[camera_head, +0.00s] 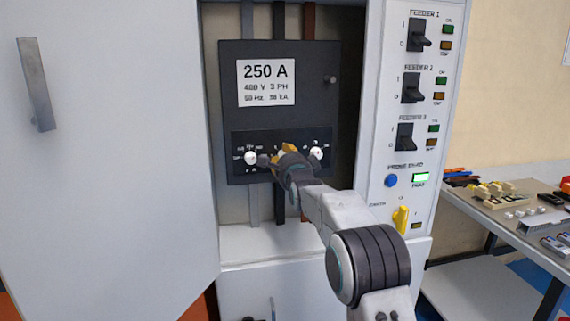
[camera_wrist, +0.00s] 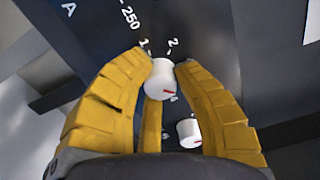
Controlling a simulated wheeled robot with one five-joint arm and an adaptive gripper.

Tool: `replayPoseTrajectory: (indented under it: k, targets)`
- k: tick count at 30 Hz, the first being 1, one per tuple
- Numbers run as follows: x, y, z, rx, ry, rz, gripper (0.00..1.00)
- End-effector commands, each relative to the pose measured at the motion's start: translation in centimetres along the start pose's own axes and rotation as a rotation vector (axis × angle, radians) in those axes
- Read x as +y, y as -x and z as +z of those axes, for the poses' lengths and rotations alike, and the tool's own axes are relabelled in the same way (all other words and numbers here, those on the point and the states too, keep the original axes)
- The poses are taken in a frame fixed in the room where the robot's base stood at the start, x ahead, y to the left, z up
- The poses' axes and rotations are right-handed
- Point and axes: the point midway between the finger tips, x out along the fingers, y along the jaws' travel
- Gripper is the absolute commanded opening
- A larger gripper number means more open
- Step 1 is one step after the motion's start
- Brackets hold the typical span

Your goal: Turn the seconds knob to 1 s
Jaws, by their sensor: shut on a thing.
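The dark breaker panel (camera_head: 279,100) with the "250 A" label stands in the open cabinet. A row of white knobs is along its lower part. My gripper (camera_head: 285,153) is at the middle knob and mostly hides it. In the wrist view my yellow fingers (camera_wrist: 161,75) are shut around a white knob (camera_wrist: 158,76) with a red mark. The numbers "1" and "2" show beyond this knob. Its red mark points right, away from the "1". A lower marking beside it is partly hidden by a finger. I cannot read the knob's name.
The left knob (camera_head: 251,157) and the right knob (camera_head: 317,152) are close on either side. An open cabinet door (camera_head: 105,150) is at left. Feeder switches (camera_head: 411,88) line the right column. A table (camera_head: 515,225) with parts stands at far right.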

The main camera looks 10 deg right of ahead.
Motion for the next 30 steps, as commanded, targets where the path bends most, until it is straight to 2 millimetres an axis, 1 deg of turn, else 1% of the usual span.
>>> replayPoseTrajectory:
  k: [2, 30]
  targets:
    - [-0.28, 0.03, 0.22, -0.004, 0.073, -0.013, 0.00]
    - [-0.17, 0.03, 0.21, 0.001, 0.966, -0.011, 0.00]
